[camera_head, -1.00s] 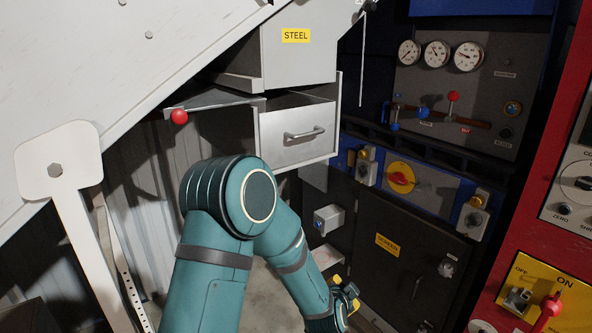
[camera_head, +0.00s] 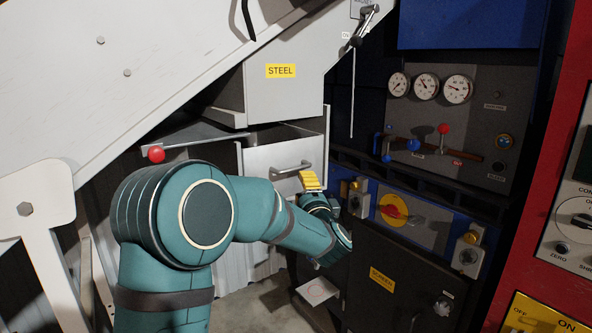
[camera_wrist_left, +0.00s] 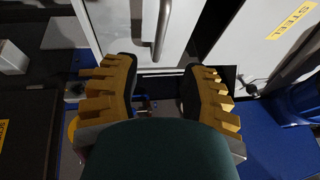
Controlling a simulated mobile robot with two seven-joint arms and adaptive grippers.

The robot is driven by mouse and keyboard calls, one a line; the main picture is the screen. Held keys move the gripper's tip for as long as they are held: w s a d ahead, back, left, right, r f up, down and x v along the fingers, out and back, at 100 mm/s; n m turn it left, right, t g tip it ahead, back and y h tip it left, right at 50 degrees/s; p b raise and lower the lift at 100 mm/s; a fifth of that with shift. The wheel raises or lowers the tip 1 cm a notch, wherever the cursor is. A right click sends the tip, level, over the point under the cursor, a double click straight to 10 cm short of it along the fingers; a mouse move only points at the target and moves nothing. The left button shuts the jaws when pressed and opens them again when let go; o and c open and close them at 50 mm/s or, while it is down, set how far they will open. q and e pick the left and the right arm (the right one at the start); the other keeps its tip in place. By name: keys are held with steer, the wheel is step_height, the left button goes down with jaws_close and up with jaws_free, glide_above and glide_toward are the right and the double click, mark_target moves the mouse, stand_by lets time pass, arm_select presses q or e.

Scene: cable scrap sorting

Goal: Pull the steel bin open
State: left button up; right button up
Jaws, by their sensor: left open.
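The steel bin (camera_head: 262,157) is a pale metal drawer under the housing with the yellow STEEL label (camera_head: 281,71). Its front carries a grey bar handle (camera_head: 292,167). The drawer's top looks partly uncovered below the housing. My left gripper (camera_head: 312,180), with yellow fingers, is just below and in front of the handle. In the left wrist view the gripper (camera_wrist_left: 155,82) is open, with the handle (camera_wrist_left: 162,30) beyond the fingertips and between their lines, apart from them. My right gripper is not in view.
A lever with a red knob (camera_head: 156,154) sticks out left of the bin. To the right are a blue panel with a red-and-yellow rotary switch (camera_head: 393,210), a dark SCREEN door (camera_head: 398,280) and a red cabinet (camera_head: 535,200). A white sloped chute (camera_head: 90,80) fills the upper left.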

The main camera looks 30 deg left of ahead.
mark_target(297, 170)
arm_select(q)
steer(key=x, duration=1)
steer(key=shift+d, duration=0.1)
jaws_close()
